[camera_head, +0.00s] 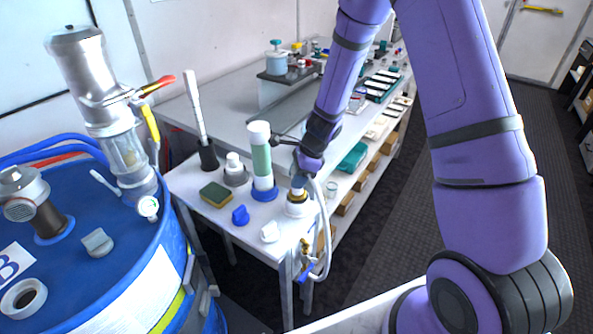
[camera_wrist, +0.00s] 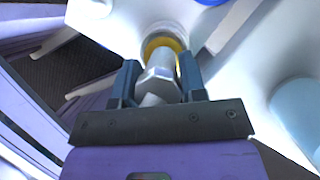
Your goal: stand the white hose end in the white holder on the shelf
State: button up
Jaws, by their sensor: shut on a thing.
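My gripper (camera_head: 298,182) is at the front right corner of the white shelf, pointing down. In the wrist view its two dark fingers (camera_wrist: 158,88) are shut on the pale hose end (camera_wrist: 160,78), which has a hexagonal part. The hose end's far tip meets a yellow ring in the wrist view; I cannot tell how deep it sits. The white holder (camera_head: 297,209) stands on the shelf directly below my gripper. The white hose (camera_head: 324,225) curves from beside my gripper down past the shelf edge to a brass and blue valve (camera_head: 305,263).
A green and white cylinder (camera_head: 261,160) stands close left of my gripper. A white-handled brush (camera_head: 197,120), a sponge (camera_head: 216,195), a blue piece (camera_head: 240,215) and a white piece (camera_head: 270,232) are on the shelf. A blue drum (camera_head: 100,270) stands at the left.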

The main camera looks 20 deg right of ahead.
jog(key=shift+f, duration=1.85)
jog(key=shift+f, duration=0.55)
jog(key=o, duration=0.8)
jog(key=v, duration=1.1)
dwell(0.4)
jog(key=shift+d, duration=0.1)
dwell(0.4)
